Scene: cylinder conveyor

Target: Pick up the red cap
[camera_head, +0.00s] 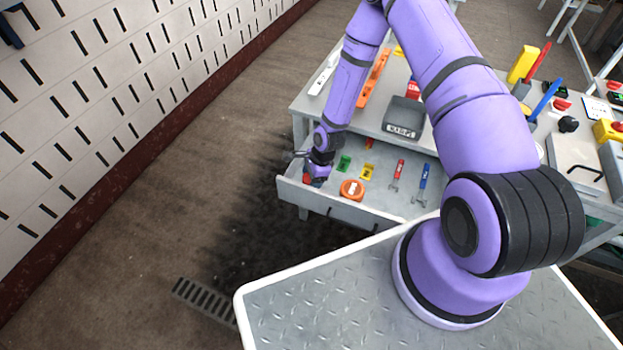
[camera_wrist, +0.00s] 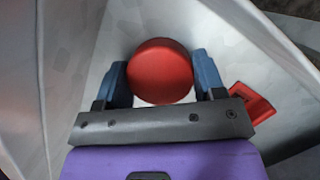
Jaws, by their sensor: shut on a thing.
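The red cap (camera_wrist: 160,72) is a round red disc between the two blue-grey fingers of my gripper (camera_wrist: 162,82) in the wrist view. The fingers touch it on its left and right sides. In the head view my gripper (camera_head: 314,179) is down in the left end of the open drawer (camera_head: 330,208), and the cap is mostly hidden there by the gripper. Whether the cap rests on the drawer floor or is just above it cannot be told.
A red piece (camera_wrist: 252,99) lies right of the fingers. The drawer also holds an orange tape measure (camera_head: 352,189), green (camera_head: 344,163) and yellow (camera_head: 367,171) pieces, and red (camera_head: 398,174) and blue (camera_head: 422,184) wrenches.

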